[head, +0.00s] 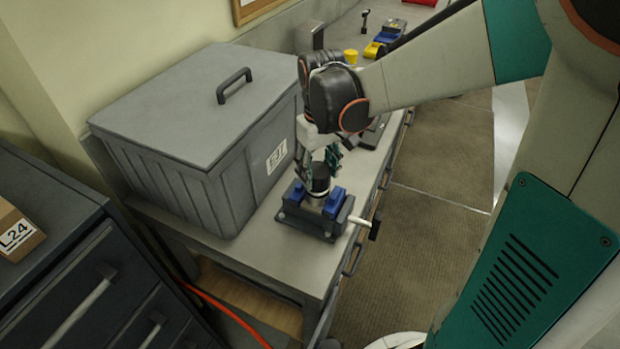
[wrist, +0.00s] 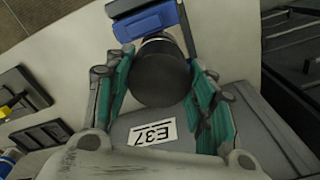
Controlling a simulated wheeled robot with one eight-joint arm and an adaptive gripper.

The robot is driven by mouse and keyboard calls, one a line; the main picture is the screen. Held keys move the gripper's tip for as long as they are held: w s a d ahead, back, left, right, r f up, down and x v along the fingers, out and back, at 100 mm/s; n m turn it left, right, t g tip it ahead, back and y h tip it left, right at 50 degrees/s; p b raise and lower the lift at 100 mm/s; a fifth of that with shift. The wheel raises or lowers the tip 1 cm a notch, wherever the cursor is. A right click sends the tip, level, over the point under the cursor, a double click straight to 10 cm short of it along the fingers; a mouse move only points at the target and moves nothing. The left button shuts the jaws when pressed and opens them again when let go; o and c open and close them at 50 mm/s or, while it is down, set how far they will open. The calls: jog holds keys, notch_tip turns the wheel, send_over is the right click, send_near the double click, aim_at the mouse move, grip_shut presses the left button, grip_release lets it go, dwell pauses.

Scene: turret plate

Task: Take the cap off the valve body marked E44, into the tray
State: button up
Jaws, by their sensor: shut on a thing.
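A black round cap (head: 319,178) sits on top of a valve body held upright in a vise (head: 309,218) with blue jaws on the bench. The cap also shows in the wrist view (wrist: 160,74). My gripper (head: 326,165) comes down from above, its green fingers closed on the two sides of the cap. Most of the valve body is hidden under the cap and between the jaws. No E44 marking is readable. A dark grey item (head: 374,133) behind my gripper is partly hidden; I cannot tell if it is the tray.
A large lidded grey bin (head: 190,120), labelled E37, stands close on the left of the vise. The vise handle (head: 373,226) sticks out past the bench's right edge. Yellow and blue items lie farther back. A box marked L24 (head: 17,232) is on a dark cabinet.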

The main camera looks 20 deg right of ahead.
aim_at(318, 171)
jog(key=shift+r+p, duration=2.05)
jog(key=shift+r, duration=0.75)
jog(key=shift+s, duration=0.1)
